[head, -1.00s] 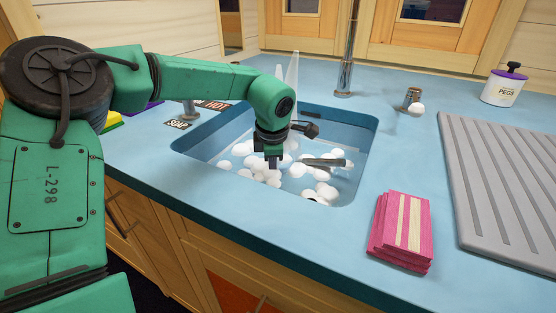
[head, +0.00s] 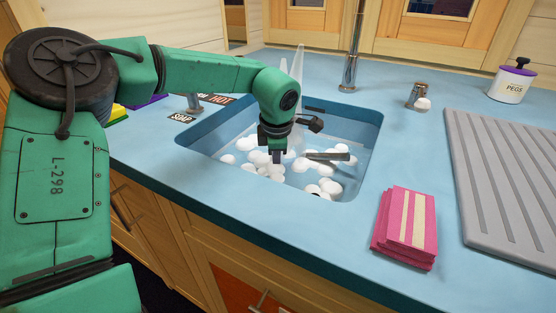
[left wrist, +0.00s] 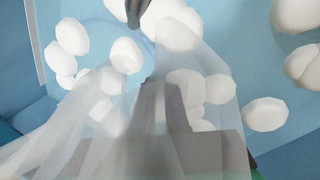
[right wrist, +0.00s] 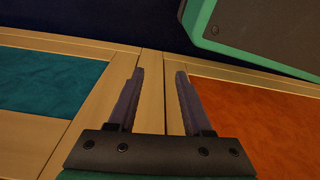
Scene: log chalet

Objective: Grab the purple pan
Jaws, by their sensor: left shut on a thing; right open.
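No purple pan can be made out in any view. My left gripper (head: 277,155) is down in the blue sink (head: 362,125), among white foam balls (head: 328,186). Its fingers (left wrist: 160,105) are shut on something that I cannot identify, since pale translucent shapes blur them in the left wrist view. A translucent pointed shape (head: 298,64) rises behind the wrist in the head view. A grey metal bar (head: 328,156), perhaps a handle, lies right of the gripper. My right gripper (right wrist: 155,95) is open and empty in front of the cabinet fronts.
Pink sponges or cloths (head: 405,228) lie on the counter right of the sink. A grey ridged drainboard (head: 500,170) and a white pegs jar (head: 509,84) stand farther right. The faucet (head: 352,55) rises behind the sink. Orange (right wrist: 250,115) and teal (right wrist: 50,85) cabinet panels face my right gripper.

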